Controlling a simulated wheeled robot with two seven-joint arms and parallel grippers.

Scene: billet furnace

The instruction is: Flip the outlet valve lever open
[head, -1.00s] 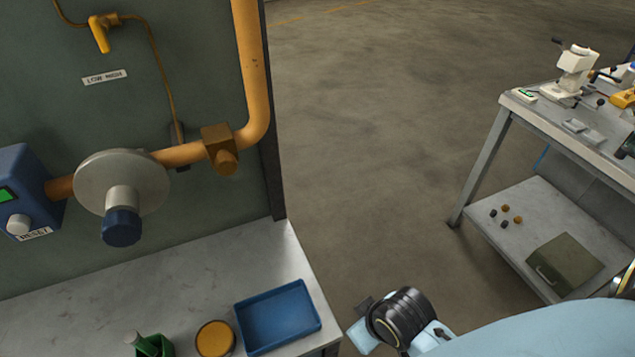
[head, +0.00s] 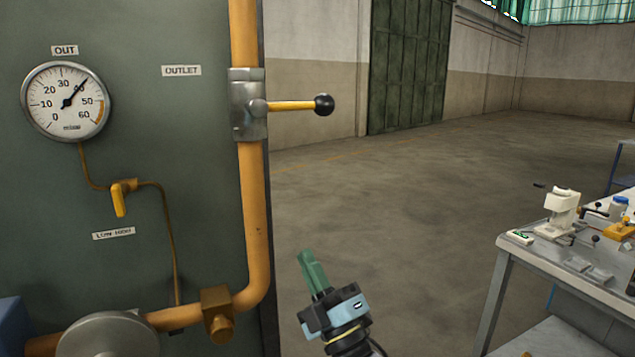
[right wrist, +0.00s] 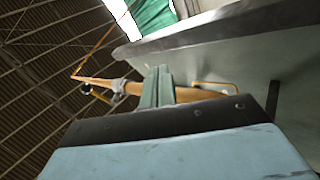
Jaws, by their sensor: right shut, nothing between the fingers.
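The outlet valve (head: 248,104) is a grey metal body on the vertical orange pipe, beside the OUTLET label (head: 181,71). Its lever (head: 292,105), yellow with a black ball knob (head: 323,104), points level to the right, across the pipe. My right gripper (head: 306,256) is below the lever, well apart from it. Its green fingers point up and are shut on nothing. In the right wrist view the shut fingers (right wrist: 157,86) point up in front of the orange pipe (right wrist: 190,95). My left gripper is not in view.
A pressure gauge (head: 66,102) and a small yellow cock (head: 119,198) are on the green panel at left. A workbench (head: 570,265) with devices stands at right. Between panel and bench the space above the floor is open.

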